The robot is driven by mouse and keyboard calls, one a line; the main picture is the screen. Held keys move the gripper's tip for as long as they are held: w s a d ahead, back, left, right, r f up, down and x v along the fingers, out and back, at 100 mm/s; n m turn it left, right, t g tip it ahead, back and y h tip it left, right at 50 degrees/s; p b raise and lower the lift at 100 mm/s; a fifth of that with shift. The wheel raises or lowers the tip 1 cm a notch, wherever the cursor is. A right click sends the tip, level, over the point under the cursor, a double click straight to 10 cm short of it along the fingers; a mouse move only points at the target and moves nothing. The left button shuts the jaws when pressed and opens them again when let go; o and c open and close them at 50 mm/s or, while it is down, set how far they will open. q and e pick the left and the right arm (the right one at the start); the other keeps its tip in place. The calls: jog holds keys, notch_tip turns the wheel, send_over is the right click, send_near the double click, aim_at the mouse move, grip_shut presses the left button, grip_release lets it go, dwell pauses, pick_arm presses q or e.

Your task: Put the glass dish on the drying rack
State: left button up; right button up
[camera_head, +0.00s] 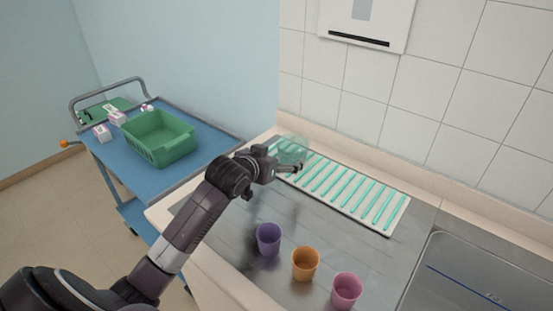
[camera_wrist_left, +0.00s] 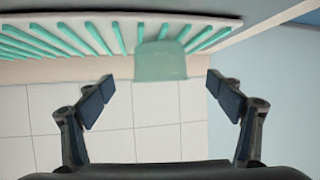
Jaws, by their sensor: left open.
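The glass dish (camera_head: 293,149) is a pale green, see-through piece at the left end of the drying rack (camera_head: 403,216), a white tray with teal bars. It also shows in the left wrist view (camera_wrist_left: 160,62), overlapping the rack's bars and edge. The frames do not settle whether it rests fully on the bars. My left gripper (camera_head: 285,161) is at that end of the rack, partly in front of the dish. In the left wrist view its fingers (camera_wrist_left: 165,95) are wide apart with nothing between the tips, and the dish appears beyond them. My right gripper is not in view.
A purple cup (camera_head: 268,240), an orange cup (camera_head: 305,264) and a pink cup (camera_head: 346,290) stand on the steel counter before the rack. A sink (camera_head: 480,275) is at right. A blue cart (camera_head: 205,140) holds a green basket (camera_head: 160,142) and small boxes. A tiled wall rises behind.

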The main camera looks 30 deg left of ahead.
pick_arm(q)
jog(key=shift+v, duration=1)
